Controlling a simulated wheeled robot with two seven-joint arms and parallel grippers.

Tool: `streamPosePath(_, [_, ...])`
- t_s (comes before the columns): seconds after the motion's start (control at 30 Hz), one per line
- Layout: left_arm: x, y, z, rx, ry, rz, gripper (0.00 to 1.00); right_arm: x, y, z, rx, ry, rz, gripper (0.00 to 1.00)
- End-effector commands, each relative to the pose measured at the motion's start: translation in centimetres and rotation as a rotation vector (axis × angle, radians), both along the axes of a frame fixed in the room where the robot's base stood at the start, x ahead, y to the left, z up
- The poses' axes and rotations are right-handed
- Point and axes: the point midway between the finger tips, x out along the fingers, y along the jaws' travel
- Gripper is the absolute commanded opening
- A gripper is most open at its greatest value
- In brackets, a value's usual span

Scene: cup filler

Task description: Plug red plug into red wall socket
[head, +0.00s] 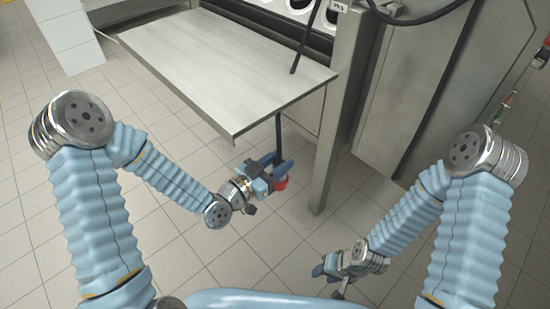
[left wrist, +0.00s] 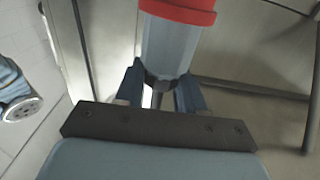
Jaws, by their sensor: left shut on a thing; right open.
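My left gripper (head: 272,174) is shut on the red plug (head: 281,184), held in the air just past the table's near corner. In the left wrist view the plug (left wrist: 170,45) has a grey body with a red collar, and its far end is cut off by the top of the picture. The left fingers (left wrist: 160,88) grip it at its narrow rear end. My right gripper (head: 326,268) is open at the lower middle, low over the floor, apart from the plug. A small red part (head: 541,57) shows at the right edge; I cannot tell whether it is the socket.
A metal table (head: 225,65) stands at the upper middle, next to a machine post (head: 342,110). A large grey cabinet (head: 415,90) stands to the right, with a black cable (head: 420,18) above. The tiled floor (head: 130,240) between my arms is clear.

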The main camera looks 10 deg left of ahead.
Motion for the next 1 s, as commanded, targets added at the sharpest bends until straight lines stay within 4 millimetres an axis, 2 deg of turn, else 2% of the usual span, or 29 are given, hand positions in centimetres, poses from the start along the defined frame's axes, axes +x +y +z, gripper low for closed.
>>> streamPosePath(0.23, [0.5, -0.3, -0.4, -0.002, -0.002, -0.034, 0.0, 0.0, 0.0, 0.0, 0.0, 0.0, 0.0, 0.43])
streamPosePath(0.53, [3.1, -2.5, -3.6, -0.001, -0.004, -0.277, 0.0, 0.0, 0.0, 0.0, 0.0, 0.0, 0.0, 0.43])
streamPosePath(0.7, [4.0, -3.3, -4.8, -0.002, -0.003, -0.37, 0.0, 0.0, 0.0, 0.0, 0.0, 0.0, 0.0, 0.43])
streamPosePath(1.0, [4.2, -3.6, -5.1, 0.0, 0.0, -0.399, 0.0, 0.0, 0.0, 0.0, 0.0, 0.0, 0.0, 0.43])
